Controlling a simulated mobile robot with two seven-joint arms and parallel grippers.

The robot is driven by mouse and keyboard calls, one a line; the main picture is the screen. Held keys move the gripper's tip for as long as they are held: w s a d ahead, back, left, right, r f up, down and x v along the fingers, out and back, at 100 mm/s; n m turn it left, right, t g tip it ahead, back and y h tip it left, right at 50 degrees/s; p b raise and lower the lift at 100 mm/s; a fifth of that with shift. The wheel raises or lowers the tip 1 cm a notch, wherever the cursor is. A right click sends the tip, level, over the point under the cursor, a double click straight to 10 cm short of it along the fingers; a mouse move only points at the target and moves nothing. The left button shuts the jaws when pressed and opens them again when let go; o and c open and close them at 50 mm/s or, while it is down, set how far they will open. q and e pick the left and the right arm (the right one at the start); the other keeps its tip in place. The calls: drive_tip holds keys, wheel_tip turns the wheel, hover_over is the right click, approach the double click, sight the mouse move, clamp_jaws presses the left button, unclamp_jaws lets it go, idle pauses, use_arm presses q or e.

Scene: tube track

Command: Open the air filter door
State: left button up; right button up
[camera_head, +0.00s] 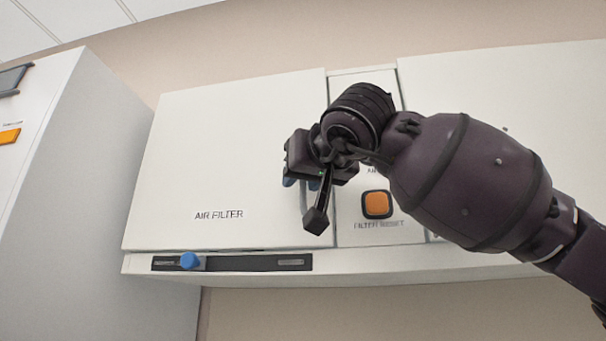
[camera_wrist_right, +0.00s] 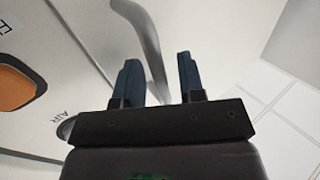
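The white air filter door (camera_head: 220,160), lettered "AIR FILTER", is the left panel of the wall cabinet in the head view. It looks closed. My right gripper (camera_head: 301,184) is in front of the door's right edge and hides part of it. In the right wrist view, the gripper's (camera_wrist_right: 158,78) two blue fingers stand apart. A curved grey handle-like bar (camera_wrist_right: 150,42) on the white surface runs between the fingers in this picture. I cannot tell whether they touch it. My left gripper is not in view.
An orange button (camera_head: 377,205) marked "FILTER RESET" sits on the narrow panel right of the door. A black slide track (camera_head: 245,263) with a blue knob (camera_head: 190,261) runs below the door. A white cabinet (camera_head: 75,190) juts out at the left.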

clamp_jaws()
drive_tip(key=shift+s, duration=0.15)
